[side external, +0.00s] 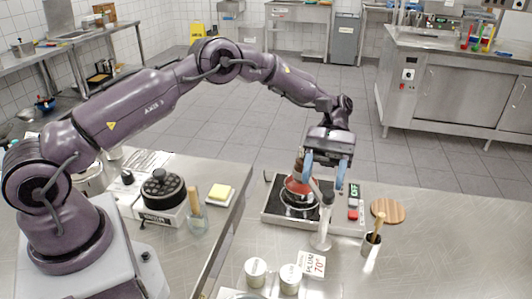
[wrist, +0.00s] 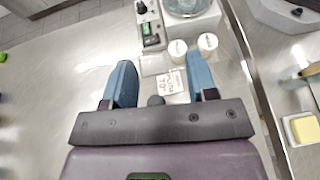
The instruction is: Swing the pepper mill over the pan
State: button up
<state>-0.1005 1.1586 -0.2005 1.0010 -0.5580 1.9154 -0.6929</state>
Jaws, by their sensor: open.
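A slim steel pepper mill (side external: 321,228) stands upright on the counter, in front of the hob. The wrist view shows the same open fingers (wrist: 160,88) well apart. A dark round pan (side external: 300,208) sits on the hob, left of and behind the mill. A red-brown object (side external: 298,186) shows over the pan, partly behind my left finger.
The hob (side external: 270,213) has a control panel at its right. A wooden round board (side external: 387,211) and a cup with a utensil (side external: 370,245) stand right. Two white pots (side external: 255,271) and a price card (side external: 313,264) are in front. Bare counter lies far right.

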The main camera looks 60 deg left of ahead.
jog(key=s+a+r, duration=0.2)
jog(key=s+r, duration=0.5)
jog(key=s, duration=0.5)
jog(key=shift+a+r, duration=0.35)
jog(key=shift+a, duration=0.05)
jog(key=shift+w, duration=0.1)
jog(key=s+a+r+m+t+y, duration=0.7)
jog(key=s+t, duration=0.4)
jog(key=t, duration=0.5)
notch_tip(320, 180, up, 2)
jog(key=shift+s+r+m+y, duration=0.15)
jog(key=shift+s+m+y, duration=0.25)
jog(key=shift+y, duration=0.5)
jog(key=shift+w, duration=0.1)
